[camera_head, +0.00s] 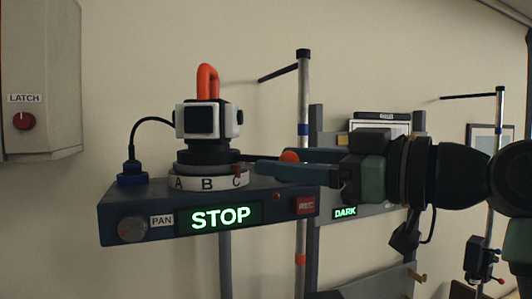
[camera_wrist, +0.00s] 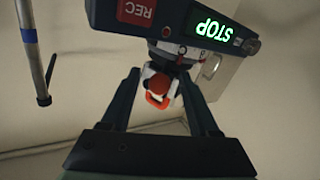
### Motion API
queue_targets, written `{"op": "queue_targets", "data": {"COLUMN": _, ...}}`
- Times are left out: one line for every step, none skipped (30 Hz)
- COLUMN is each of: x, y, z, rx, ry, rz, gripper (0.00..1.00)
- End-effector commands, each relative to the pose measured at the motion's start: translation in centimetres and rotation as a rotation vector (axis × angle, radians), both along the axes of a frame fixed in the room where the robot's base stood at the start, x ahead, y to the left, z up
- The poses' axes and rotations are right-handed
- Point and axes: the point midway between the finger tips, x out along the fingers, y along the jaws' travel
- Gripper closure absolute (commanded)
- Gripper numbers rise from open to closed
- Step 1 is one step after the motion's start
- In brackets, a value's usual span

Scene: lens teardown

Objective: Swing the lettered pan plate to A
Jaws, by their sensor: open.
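The lettered pan plate (camera_head: 207,183) is a white ring marked A, B, C under the camera unit (camera_head: 208,120) in the head view. B faces the front, A is at the left, and C is at the right beside a small red mark (camera_head: 238,169). A red-orange ball knob (camera_head: 289,156) stands out to the plate's right; it also shows in the wrist view (camera_wrist: 160,84). My gripper (camera_head: 252,163) reaches in from the right, open, with its fingers on either side of the knob. In the wrist view my gripper (camera_wrist: 160,75) shows a gap on both sides of the knob.
The dark box (camera_head: 270,212) under the plate carries a PAN dial (camera_head: 132,229), a green STOP display (camera_head: 220,217) and a red REC button (camera_head: 306,205). A red loop (camera_head: 207,80) tops the camera unit. A vertical pole (camera_head: 303,90) stands behind my gripper. A LATCH box (camera_head: 40,75) hangs at left.

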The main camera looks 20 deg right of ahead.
Motion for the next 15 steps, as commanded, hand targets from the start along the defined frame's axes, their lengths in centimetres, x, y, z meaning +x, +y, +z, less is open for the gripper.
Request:
{"op": "queue_targets", "data": {"x": 0.7, "y": 0.4, "z": 0.2, "rx": 0.001, "ry": 0.001, "rz": 0.001, "gripper": 0.39}}
{"op": "queue_targets", "data": {"x": 1.1, "y": 0.7, "z": 0.1, "rx": 0.0, "ry": 0.002, "rz": 0.001, "gripper": 0.39}}
{"op": "queue_targets", "data": {"x": 1.6, "y": 0.9, "z": 0.2, "rx": 0.001, "ry": 0.001, "rz": 0.0, "gripper": 0.39}}
{"op": "queue_targets", "data": {"x": 1.9, "y": 1.1, "z": 0.2, "rx": 0.001, "ry": 0.001, "rz": 0.0, "gripper": 0.39}}
{"op": "queue_targets", "data": {"x": 2.2, "y": 1.3, "z": 0.1, "rx": 0.0, "ry": 0.0, "rz": 0.0, "gripper": 0.39}}
{"op": "queue_targets", "data": {"x": 2.5, "y": 1.5, "z": 0.1, "rx": 0.0, "ry": 0.0, "rz": 0.0, "gripper": 0.39}}
{"op": "queue_targets", "data": {"x": 2.7, "y": 1.6, "z": 0.1, "rx": 0.001, "ry": 0.0, "rz": -0.001, "gripper": 0.39}}
{"op": "queue_targets", "data": {"x": 2.9, "y": 1.7, "z": 0.1, "rx": 0.001, "ry": 0.0, "rz": -0.001, "gripper": 0.39}}
{"op": "queue_targets", "data": {"x": 3.0, "y": 1.8, "z": 0.1, "rx": 0.001, "ry": 0.0, "rz": -0.001, "gripper": 0.39}}
{"op": "queue_targets", "data": {"x": 3.1, "y": 1.8, "z": 0.0, "rx": 0.001, "ry": 0.0, "rz": -0.001, "gripper": 0.39}}
{"op": "queue_targets", "data": {"x": 3.2, "y": 1.8, "z": 0.0, "rx": 0.001, "ry": 0.0, "rz": -0.001, "gripper": 0.39}}
{"op": "queue_targets", "data": {"x": 3.2, "y": 1.9, "z": 0.0, "rx": 0.002, "ry": -0.001, "rz": -0.002, "gripper": 0.39}}
{"op": "queue_targets", "data": {"x": 3.2, "y": 1.9, "z": 0.0, "rx": 0.002, "ry": -0.001, "rz": -0.002, "gripper": 0.39}}
{"op": "queue_targets", "data": {"x": 3.2, "y": 1.9, "z": 0.0, "rx": 0.002, "ry": -0.001, "rz": -0.002, "gripper": 0.39}}
{"op": "queue_targets", "data": {"x": 3.2, "y": 1.9, "z": 0.0, "rx": 0.002, "ry": -0.001, "rz": -0.002, "gripper": 0.39}}
